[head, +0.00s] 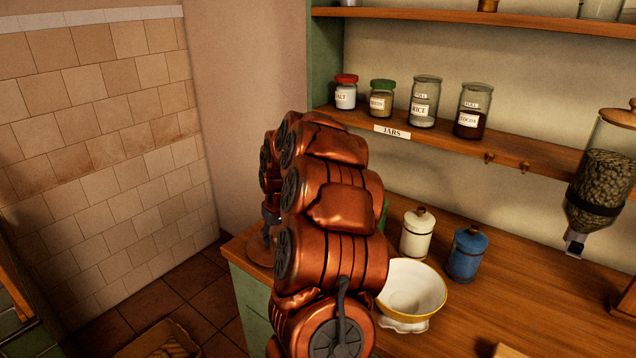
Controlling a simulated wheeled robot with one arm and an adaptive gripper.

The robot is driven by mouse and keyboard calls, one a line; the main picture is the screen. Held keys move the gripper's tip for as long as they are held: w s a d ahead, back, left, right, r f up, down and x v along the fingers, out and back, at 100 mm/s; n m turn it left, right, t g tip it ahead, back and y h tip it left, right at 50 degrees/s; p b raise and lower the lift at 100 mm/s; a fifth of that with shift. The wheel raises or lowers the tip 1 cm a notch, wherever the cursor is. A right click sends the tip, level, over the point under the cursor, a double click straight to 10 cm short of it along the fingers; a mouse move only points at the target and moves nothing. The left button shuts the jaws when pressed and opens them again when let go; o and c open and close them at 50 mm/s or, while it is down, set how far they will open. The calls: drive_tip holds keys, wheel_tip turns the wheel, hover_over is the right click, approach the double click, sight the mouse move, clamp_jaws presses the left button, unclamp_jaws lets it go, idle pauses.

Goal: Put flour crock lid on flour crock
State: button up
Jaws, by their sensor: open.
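My copper arm fills the middle of the view and hides much of the counter's left part. Dark grey parts that look like my gripper (270,216) show at the arm's left edge, mostly hidden behind it; the fingertips are not clear. Just below them a flat, round brown thing (260,251) lies at the counter's left corner, partly covered; I cannot tell whether it is the flour crock lid. A cream crock (416,238) and a blue crock (466,257) stand upright on the counter, each with a brown-knobbed lid on. No flour label is readable.
A white bowl with a yellow rim (412,290) stands right of my arm, before the crocks. Labelled jars (423,103) line the shelf (500,142) above. A bean dispenser (602,180) hangs at the right. The counter's right part (530,290) is mostly clear.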

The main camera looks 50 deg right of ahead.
drive_tip(key=shift+b, duration=0.3)
drive_tip(key=shift+c, duration=0.4)
clamp_jaws()
idle(0.3)
drive_tip(key=shift+r, duration=3.55)
